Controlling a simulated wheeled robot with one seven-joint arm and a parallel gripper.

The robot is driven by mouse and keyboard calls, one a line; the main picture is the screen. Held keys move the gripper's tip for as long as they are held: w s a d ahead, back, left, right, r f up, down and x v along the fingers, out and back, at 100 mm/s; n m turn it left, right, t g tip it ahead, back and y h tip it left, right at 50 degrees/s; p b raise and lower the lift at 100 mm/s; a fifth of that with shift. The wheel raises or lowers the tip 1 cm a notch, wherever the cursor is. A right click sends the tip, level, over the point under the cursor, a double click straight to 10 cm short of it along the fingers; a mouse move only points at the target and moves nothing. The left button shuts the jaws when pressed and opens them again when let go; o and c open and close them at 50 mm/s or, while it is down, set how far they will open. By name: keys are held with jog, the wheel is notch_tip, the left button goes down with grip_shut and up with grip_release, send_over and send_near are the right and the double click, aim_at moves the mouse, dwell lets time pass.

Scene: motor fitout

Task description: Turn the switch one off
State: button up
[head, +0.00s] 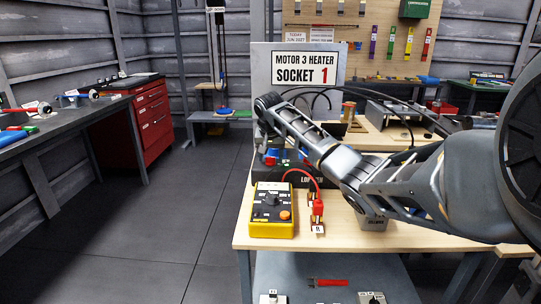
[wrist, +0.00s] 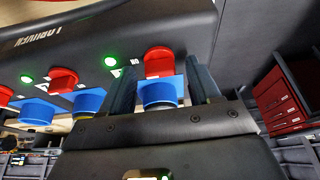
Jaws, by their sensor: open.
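A dark control box (head: 312,180) stands on the wooden bench, with red switches, blue parts and green lights; it also fills the top of the wrist view (wrist: 95,28). In the wrist view, a red switch (wrist: 159,60) above a blue part (wrist: 158,94) lies between the fingers of my gripper (wrist: 160,72). My gripper is open, one finger on each side of them; I cannot tell whether it touches. Other red switches (wrist: 62,79) and a lit green light (wrist: 110,62) show to the left. The switch numbers are unreadable. In the head view my arm hides part of the box.
A yellow meter (head: 272,218) with a red cable sits at the bench's front left. A red drawer cabinet (head: 152,125) stands left. The floor (head: 170,225) left of the bench is clear.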

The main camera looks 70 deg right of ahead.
jog(key=shift+c, duration=0.3)
jog(key=c, duration=1)
